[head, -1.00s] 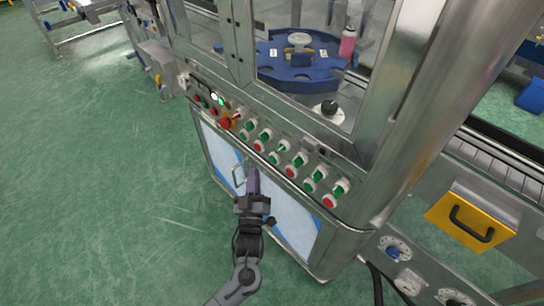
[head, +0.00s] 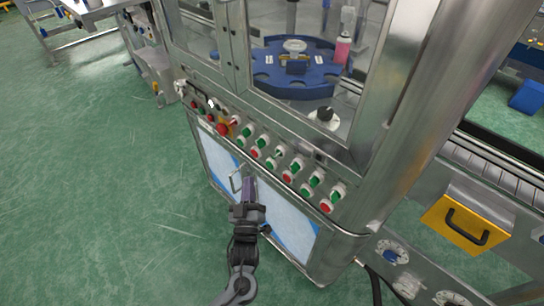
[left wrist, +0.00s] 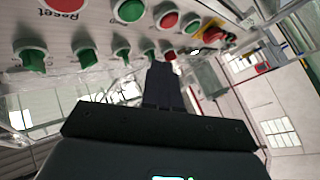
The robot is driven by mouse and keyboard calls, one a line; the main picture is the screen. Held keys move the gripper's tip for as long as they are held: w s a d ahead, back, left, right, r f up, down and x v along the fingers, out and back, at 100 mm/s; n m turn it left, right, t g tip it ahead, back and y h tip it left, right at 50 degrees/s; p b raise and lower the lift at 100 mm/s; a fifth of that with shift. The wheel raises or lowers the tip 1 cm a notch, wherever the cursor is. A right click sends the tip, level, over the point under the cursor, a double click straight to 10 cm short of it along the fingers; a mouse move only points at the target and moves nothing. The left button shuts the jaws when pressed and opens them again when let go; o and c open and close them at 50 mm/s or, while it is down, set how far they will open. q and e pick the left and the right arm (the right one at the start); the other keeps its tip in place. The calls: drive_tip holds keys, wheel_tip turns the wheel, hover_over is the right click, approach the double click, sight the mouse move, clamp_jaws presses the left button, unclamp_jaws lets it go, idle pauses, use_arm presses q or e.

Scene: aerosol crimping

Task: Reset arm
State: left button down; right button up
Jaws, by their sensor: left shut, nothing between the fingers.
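My left gripper (head: 249,188) is in front of the steel machine cabinet, below its control panel (head: 262,142). Its fingers are shut with nothing between them, and they point up toward the panel without visibly touching it. In the left wrist view the shut fingers (left wrist: 164,85) point at a row of green and red buttons. The word "Reset" shows upside down near a red button (left wrist: 66,3). In the head view a red-and-yellow emergency stop (head: 223,129) is left of the row of buttons. My right gripper is not in view.
Behind the cabinet's glass is a blue rotary table (head: 300,85) with a pink bottle (head: 342,48). A yellow panel with a black handle (head: 464,222) and a conveyor (head: 490,165) are at right. The green floor at left is clear.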

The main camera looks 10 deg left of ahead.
use_arm(q)
drive_tip(key=s+a+r+m+g+h+p, duration=0.25)
drive_tip(key=s+m+g+p, duration=0.4)
drive_tip(key=s, duration=0.85)
drive_tip(key=s+a+r+m+g+h+p, duration=0.1)
drive_tip(key=s+m+g+h+p, duration=0.25)
drive_tip(key=s+g+p, duration=0.7)
drive_tip(key=s+r+p, duration=0.2)
drive_tip(key=r+p, duration=1.5)
drive_tip(key=r, duration=0.2)
drive_tip(key=s+r+y+p, duration=0.1)
drive_tip(key=s+r+p, duration=0.2)
drive_tip(key=r+p, duration=1.4)
drive_tip(key=shift+v, duration=0.95)
drive_tip(key=shift+w+a, duration=0.15)
